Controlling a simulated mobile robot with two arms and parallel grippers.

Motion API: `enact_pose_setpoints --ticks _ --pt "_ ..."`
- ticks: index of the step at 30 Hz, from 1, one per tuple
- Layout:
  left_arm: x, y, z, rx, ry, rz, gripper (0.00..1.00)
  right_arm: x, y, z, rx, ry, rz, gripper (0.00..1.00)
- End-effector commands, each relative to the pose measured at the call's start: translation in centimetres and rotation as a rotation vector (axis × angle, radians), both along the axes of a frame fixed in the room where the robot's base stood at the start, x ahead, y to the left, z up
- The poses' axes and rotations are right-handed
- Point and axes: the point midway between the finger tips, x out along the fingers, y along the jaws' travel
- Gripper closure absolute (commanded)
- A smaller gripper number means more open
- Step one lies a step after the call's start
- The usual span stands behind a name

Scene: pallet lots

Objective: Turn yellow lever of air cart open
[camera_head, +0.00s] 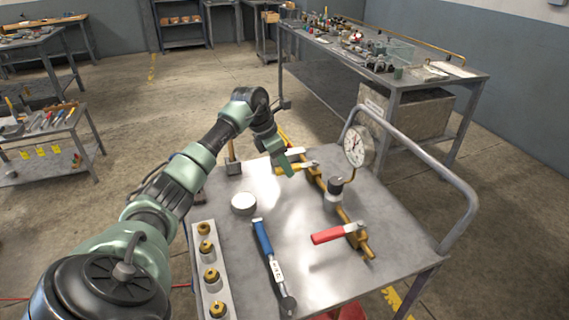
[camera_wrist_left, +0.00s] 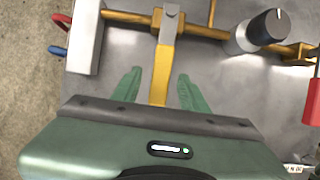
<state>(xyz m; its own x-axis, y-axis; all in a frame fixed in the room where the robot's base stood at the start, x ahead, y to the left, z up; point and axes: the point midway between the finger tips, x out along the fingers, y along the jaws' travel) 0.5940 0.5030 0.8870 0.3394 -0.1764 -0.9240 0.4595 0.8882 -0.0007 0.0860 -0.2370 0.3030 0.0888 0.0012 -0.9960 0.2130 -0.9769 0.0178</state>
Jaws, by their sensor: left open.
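The air cart (camera_head: 300,270) stands in front of me with a yellow pipe along its top. The yellow lever (camera_wrist_left: 163,70) sticks out from a valve on this pipe, roughly across the pipe's line. My left gripper (camera_head: 287,165) is low over the far part of the cart. In the left wrist view its two green fingers (camera_wrist_left: 158,95) are spread, with the lever's handle between them and gaps on both sides. In the head view the gripper partly hides the lever. A red lever (camera_head: 328,236) sits on the nearer valve. My right gripper is not in view.
A pressure gauge (camera_head: 357,146) and a black-capped regulator (camera_head: 335,188) stand along the pipe. A blue-handled tool (camera_head: 264,238), a round pale object (camera_head: 243,203) and a strip with several brass fittings (camera_head: 210,275) lie on the cart. A grey push handle (camera_head: 440,170) rises at the right.

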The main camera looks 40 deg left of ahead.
Motion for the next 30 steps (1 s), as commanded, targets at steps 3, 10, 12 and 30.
enact_pose_setpoints --ticks 3,10,12,30 --pt "0.04 -0.03 -0.12 0.0 0.0 0.0 0.56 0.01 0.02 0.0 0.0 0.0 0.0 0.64" --pt "0.03 -0.04 -0.11 0.0 0.0 0.0 0.84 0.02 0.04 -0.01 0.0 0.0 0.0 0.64" --pt "0.02 -0.03 -0.11 0.0 0.0 0.0 1.0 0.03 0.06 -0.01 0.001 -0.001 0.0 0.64" --pt "0.02 -0.01 -0.06 0.0 0.0 0.0 1.0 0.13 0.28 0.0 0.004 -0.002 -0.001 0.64"
